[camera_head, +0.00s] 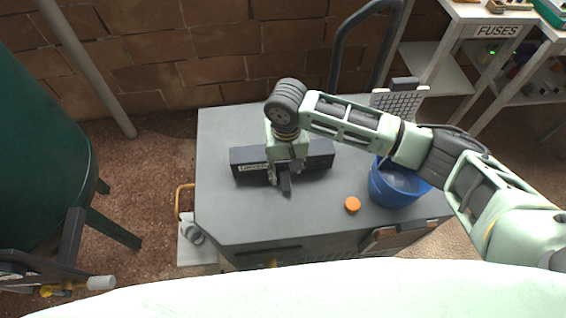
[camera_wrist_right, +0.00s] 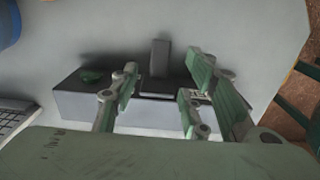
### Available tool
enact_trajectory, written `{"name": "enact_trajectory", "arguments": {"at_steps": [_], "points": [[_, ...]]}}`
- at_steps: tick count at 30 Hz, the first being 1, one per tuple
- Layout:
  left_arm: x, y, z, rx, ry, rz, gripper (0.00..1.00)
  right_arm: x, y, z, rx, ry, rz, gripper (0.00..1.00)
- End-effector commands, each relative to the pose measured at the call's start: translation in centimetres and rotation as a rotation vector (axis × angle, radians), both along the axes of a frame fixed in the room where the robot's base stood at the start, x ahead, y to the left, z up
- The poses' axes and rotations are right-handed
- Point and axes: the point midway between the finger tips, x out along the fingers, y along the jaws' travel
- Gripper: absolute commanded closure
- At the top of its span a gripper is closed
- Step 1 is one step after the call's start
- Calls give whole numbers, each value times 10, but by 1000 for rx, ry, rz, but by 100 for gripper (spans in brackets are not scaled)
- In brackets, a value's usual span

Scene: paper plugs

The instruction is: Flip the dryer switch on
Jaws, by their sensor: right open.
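The switch box (camera_head: 316,156) is a long dark grey box with a small label, lying on a grey cabinet top (camera_head: 230,215). It also shows in the right wrist view (camera_wrist_right: 75,103), with a dark upright lever (camera_wrist_right: 159,62) near its middle and a green spot on one side. My right gripper (camera_head: 285,180) is over the middle of the box, pointing down. In the right wrist view its fingers (camera_wrist_right: 165,80) are spread on either side of the lever, with a gap visible. Whether a finger touches the lever I cannot tell. My left gripper is not in view.
A blue bucket (camera_head: 385,190) and an orange cap (camera_head: 352,204) are on the cabinet top to the right of the box. A light gridded panel (camera_head: 400,103) stands at the back right. A green tank (camera_head: 40,170) is at the left. The cabinet's front left is clear.

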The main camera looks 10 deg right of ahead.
Motion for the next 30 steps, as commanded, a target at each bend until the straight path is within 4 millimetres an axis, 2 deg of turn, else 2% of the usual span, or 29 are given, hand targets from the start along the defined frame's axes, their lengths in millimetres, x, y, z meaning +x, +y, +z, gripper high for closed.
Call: {"name": "enact_trajectory", "arguments": {"at_steps": [5,12,18,28,30], "points": [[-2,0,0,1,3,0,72,-1,0,-13,-1,4,0,58],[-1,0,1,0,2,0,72,-1,-1,-52,-3,2,0,58],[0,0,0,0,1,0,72,-1,0,-74,-1,2,1,58],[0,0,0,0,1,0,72,-1,0,-78,0,0,1,58],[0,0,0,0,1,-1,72,-1,0,-78,0,0,1,63]]}}
